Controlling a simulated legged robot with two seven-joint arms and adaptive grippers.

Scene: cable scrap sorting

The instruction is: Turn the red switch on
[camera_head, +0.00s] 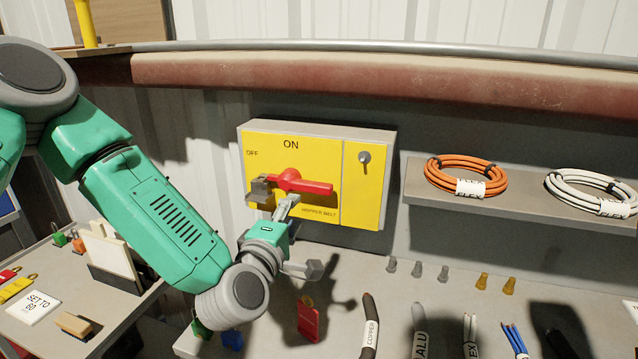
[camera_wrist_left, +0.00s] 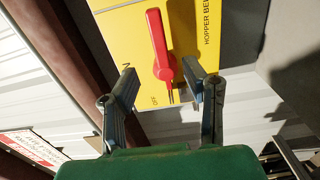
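The red switch (camera_head: 303,187) is on a yellow panel (camera_head: 362,205) marked OFF at upper left, ON at top centre and HOPPER BELT below. Its red bar lies nearly horizontal. A grey metal piece (camera_head: 260,188) shows at its left end, beneath OFF; I cannot tell what it belongs to. My left gripper (camera_head: 296,237) is in front of the panel's lower part. In the left wrist view the gripper (camera_wrist_left: 170,84) is open and empty. Its fingers stand either side of the switch's (camera_wrist_left: 163,62) OFF-side end, with gaps visible. My right gripper is not in view.
Right of the panel, a shelf (camera_head: 520,211) holds an orange cable coil (camera_head: 466,176) and a white coil (camera_head: 592,192). The bench below holds a red tag (camera_head: 308,320) and cable pieces, including one marked COPPER (camera_head: 370,325). A side table (camera_head: 95,318) stands at left.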

